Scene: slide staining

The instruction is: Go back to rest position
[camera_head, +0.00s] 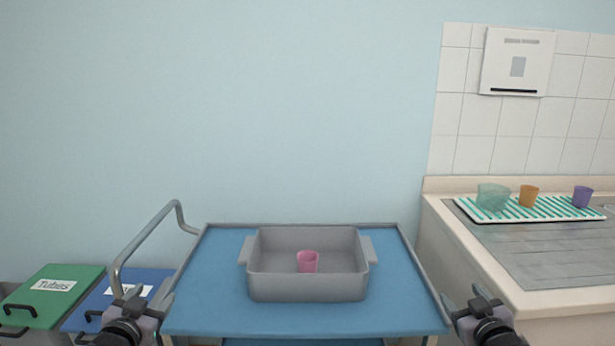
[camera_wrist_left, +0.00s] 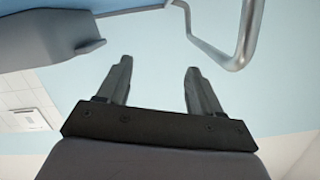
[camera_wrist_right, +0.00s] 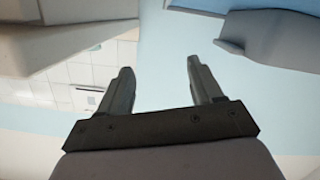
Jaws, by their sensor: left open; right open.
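My left gripper (camera_head: 140,297) is at the lower left of the head view, beside the left edge of the blue cart. In the left wrist view its two fingers (camera_wrist_left: 158,82) are apart with nothing between them. My right gripper (camera_head: 467,300) is at the lower right, beside the cart's right edge. In the right wrist view its fingers (camera_wrist_right: 157,83) are also apart and empty. A pink cup (camera_head: 308,262) stands inside a grey tray (camera_head: 306,288) on the blue cart top (camera_head: 300,319). Neither gripper touches the tray or the cup.
A metal handle rail (camera_head: 147,236) rises at the cart's left. A green-lidded bin (camera_head: 62,283) and a blue-lidded bin (camera_head: 134,278) stand left. At right, a counter (camera_head: 560,300) carries a striped mat (camera_head: 545,212) with glass-green (camera_head: 493,197), orange (camera_head: 528,196) and purple cups (camera_head: 582,197).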

